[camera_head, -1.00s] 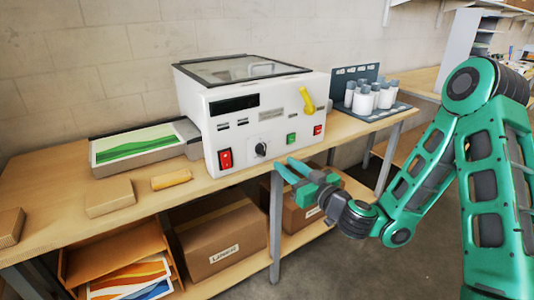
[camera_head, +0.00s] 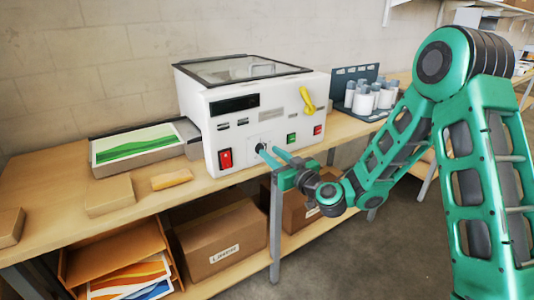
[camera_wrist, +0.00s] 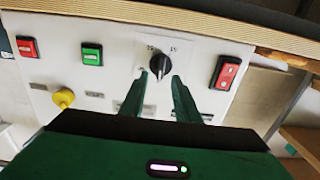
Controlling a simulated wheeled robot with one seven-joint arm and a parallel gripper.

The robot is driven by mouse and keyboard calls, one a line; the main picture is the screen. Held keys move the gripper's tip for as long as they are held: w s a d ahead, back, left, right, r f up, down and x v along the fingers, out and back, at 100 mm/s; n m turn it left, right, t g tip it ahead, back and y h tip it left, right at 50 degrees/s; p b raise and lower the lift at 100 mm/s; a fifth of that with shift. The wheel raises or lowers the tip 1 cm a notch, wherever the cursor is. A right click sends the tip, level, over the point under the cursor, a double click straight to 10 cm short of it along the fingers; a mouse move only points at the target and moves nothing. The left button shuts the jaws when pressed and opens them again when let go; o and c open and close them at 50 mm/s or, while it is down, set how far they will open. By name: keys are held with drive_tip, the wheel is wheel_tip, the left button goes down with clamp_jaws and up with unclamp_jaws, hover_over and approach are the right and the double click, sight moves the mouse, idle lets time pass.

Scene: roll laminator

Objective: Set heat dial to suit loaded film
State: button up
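The white laminator (camera_head: 250,115) stands on the wooden bench. Its black heat dial (camera_wrist: 160,65) is on the front panel, with number marks around it, two of them readable only in part in the wrist view. My gripper (camera_head: 267,151) is at the dial in the head view. In the wrist view my gripper (camera_wrist: 160,82) has its two green fingers apart, one on each side of the dial's lower part. I cannot tell whether they touch it. The dark display (camera_head: 234,104) looks blank. The film loaded in the machine is not clearly visible.
A red rocker switch (camera_head: 225,158), a green button (camera_head: 292,138), a red button (camera_head: 318,130) and a yellow lever (camera_head: 307,100) share the front panel. White bottles (camera_head: 368,97) stand right of the laminator. A printed sheet (camera_head: 134,143) lies on the left tray.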

drive_tip(key=shift+x, duration=1.4)
